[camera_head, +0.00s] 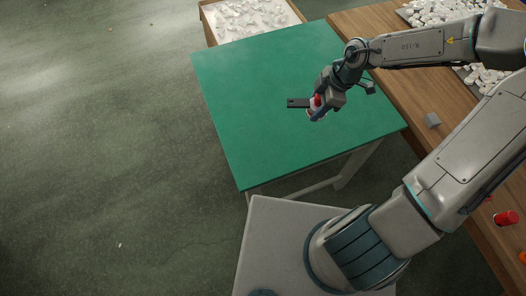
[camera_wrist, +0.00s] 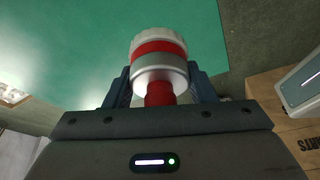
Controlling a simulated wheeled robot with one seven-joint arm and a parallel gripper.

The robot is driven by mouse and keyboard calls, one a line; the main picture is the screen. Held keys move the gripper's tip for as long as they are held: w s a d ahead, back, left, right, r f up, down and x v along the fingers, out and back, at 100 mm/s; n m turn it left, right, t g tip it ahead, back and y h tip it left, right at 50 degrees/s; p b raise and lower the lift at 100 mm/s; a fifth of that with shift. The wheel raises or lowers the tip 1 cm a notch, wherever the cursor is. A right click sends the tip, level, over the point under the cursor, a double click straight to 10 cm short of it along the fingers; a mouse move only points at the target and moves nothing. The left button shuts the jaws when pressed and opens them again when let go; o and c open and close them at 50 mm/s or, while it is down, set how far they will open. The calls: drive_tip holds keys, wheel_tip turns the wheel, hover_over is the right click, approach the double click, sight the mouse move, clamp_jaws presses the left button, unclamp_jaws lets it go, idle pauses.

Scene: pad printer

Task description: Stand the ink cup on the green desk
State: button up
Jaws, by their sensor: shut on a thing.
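My gripper (camera_head: 316,108) is over the middle-right part of the green desk (camera_head: 250,100). It is shut on the ink cup (camera_wrist: 159,60), which is silver with a red band, a pale ribbed end and a red neck between the fingers. In the wrist view my gripper (camera_wrist: 160,88) has a dark finger on each side of the cup. In the head view only a small red and white part of the cup (camera_head: 317,101) shows. I cannot tell whether the cup touches the desk. The green desk top also fills much of the wrist view (camera_wrist: 60,50).
A wooden bench (camera_head: 390,85) runs along the right, with a grey block (camera_head: 432,120), a red cylinder (camera_head: 506,218) and trays of white pieces (camera_head: 440,10). A box of white pieces (camera_head: 205,20) stands behind the desk. The desk's left and front areas are clear.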

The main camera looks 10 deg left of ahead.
drive_tip(key=s+a+f+n+g, duration=0.2)
drive_tip(key=s+a+f+n, duration=0.1)
drive_tip(key=s+n, duration=0.15)
drive_tip(key=b, duration=0.3)
hover_over(258, 155)
drive_tip(key=w+d, duration=0.1)
wheel_tip(258, 155, down, 7)
drive_tip(key=shift+d+r, duration=0.1)
drive_tip(key=shift+f, duration=2.05)
drive_tip(key=shift+f, duration=0.3)
drive_tip(key=shift+s+d+f, duration=0.1)
drive_tip(key=shift+f, duration=0.25)
drive_tip(key=shift+c, duration=1.2)
drive_tip(key=o, duration=1.5)
